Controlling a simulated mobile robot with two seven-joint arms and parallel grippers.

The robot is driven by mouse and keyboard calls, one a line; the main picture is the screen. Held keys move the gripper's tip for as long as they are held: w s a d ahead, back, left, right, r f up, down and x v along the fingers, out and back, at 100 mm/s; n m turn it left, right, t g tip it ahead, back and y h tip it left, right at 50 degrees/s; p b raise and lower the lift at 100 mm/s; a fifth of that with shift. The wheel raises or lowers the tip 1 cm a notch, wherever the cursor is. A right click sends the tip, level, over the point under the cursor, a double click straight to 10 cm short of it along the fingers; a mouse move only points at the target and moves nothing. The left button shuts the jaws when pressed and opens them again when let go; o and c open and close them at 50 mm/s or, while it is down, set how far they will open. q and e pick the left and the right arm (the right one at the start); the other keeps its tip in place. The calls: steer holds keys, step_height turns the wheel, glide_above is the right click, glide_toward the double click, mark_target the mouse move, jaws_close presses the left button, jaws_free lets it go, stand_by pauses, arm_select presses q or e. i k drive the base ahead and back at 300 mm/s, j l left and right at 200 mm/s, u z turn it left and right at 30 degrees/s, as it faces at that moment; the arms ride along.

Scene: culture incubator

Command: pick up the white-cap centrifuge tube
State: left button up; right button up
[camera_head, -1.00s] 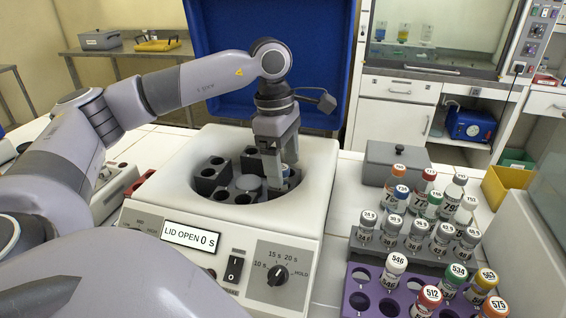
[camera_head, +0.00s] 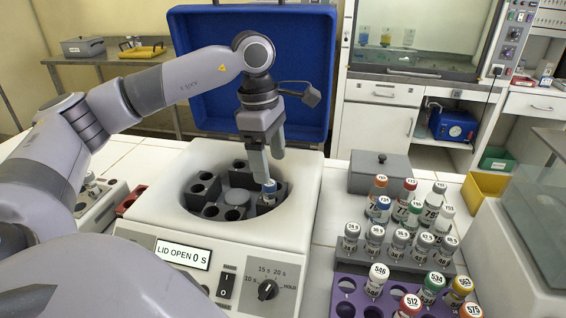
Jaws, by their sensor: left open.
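My left gripper (camera_head: 270,167) is open and points down into the centrifuge bowl. Its fingertips are just above a tube with a blue-rimmed top (camera_head: 269,188) standing in a rotor slot; I cannot tell whether they touch it. A white-cap tube marked 546 (camera_head: 377,280) stands upright in the purple rack (camera_head: 346,297) at the lower right. Another pale-capped tube (camera_head: 446,213) stands in the grey rack behind. Several grey-white-capped tubes (camera_head: 374,240) stand in that rack's front row. My right gripper is not in view.
The white centrifuge (camera_head: 150,205) has its blue lid (camera_head: 190,60) raised, and its display reads LID OPEN 0 S. The dark rotor (camera_head: 235,200) has several empty slots. A grey lidded box (camera_head: 385,172) stands behind the racks. Coloured-cap tubes crowd the racks.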

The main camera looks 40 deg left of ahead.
mark_target(380, 274)
steer(key=k, duration=1)
